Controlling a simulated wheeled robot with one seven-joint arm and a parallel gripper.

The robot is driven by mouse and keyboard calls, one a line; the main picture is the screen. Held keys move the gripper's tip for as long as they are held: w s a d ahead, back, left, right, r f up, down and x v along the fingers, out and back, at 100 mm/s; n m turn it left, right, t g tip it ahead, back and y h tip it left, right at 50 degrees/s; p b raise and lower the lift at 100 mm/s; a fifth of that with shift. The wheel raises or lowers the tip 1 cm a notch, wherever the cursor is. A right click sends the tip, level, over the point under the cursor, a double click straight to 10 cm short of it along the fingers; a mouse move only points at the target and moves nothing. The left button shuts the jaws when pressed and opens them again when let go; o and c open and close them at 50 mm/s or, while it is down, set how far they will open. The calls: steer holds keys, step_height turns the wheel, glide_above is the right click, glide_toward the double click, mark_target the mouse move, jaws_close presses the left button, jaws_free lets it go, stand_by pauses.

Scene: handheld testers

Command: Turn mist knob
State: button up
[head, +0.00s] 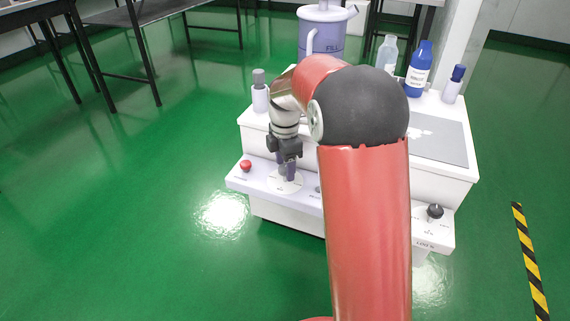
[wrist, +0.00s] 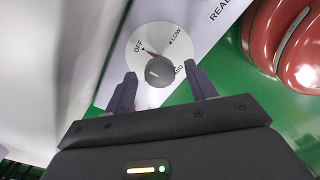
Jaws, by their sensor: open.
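The mist knob (wrist: 160,71) is a dark round knob on a white dial (wrist: 133,50) marked OFF, LOW and a partly covered word ending in ID. A small red pointer line runs from the knob toward OFF. In the wrist view my gripper (wrist: 160,76) is open, one finger to each side of the knob, with gaps visible; I cannot tell how far down the fingertips reach. In the head view my gripper (head: 287,168) points down at the dial (head: 285,184) on the machine's front ledge, and the fingers mostly hide the knob there.
The white machine (head: 260,205) carries a red button (head: 246,165) left of the dial and a black knob (head: 435,211) at the right. A blue bottle (head: 419,68), a clear bottle (head: 387,54) and a lilac tank (head: 322,30) stand on top.

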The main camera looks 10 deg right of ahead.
steer(key=shift+c, duration=0.5)
steer(key=c, duration=0.9)
steer(key=shift+r+m+p, duration=0.1)
steer(key=shift+m+p, duration=0.2)
steer(key=shift+p, duration=0.05)
steer(key=m+p, duration=0.1)
steer(key=m, duration=0.2)
steer(key=shift+r+p, duration=0.1)
steer(key=shift+p, duration=0.3)
steer(key=m+p, duration=0.2)
steer(key=m, duration=0.3)
steer(key=shift+p, duration=0.3)
steer(key=m+p, duration=0.1)
steer(key=m, duration=0.3)
steer(key=shift+m, duration=0.4)
steer(key=m+p, duration=0.1)
steer(key=m, duration=0.3)
steer(key=shift+p, duration=0.3)
steer(key=shift+m, duration=0.3)
